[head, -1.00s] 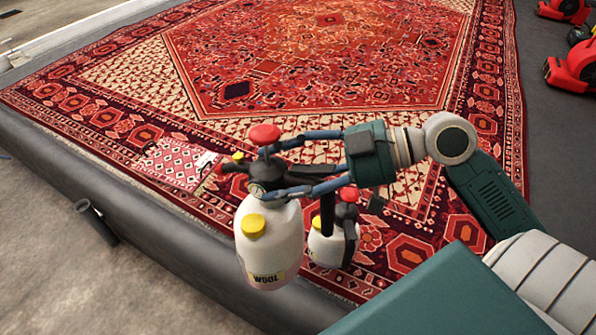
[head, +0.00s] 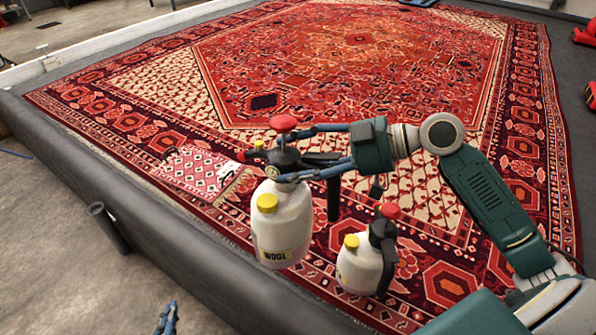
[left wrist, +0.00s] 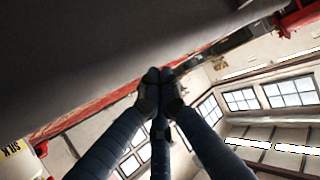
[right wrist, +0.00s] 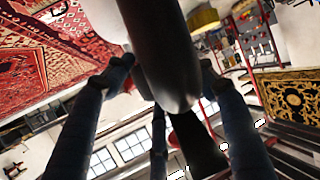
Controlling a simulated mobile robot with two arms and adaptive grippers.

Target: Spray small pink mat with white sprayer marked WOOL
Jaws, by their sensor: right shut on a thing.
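The white sprayer marked WOOL (head: 284,228) has a yellow cap, a dark head and a red knob. My right gripper (head: 283,160) is shut around its neck and holds it upright, seemingly above the rug. In the right wrist view, the dark sprayer part (right wrist: 165,60) sits between the fingers. The small pink mat (head: 195,172) lies on the big rug, left of and beyond the sprayer. My left gripper (head: 167,318) is low at the bottom edge of the head view; its fingertips meet, empty, in the left wrist view (left wrist: 160,82).
A second white sprayer (head: 360,264) with a yellow cap stands on the rug to the right. A sprayer labelled SILK (left wrist: 18,158) shows in the left wrist view. The big red rug (head: 345,70) fills the pit, bordered by a dark rim (head: 160,240). Red machines (head: 586,38) stand far right.

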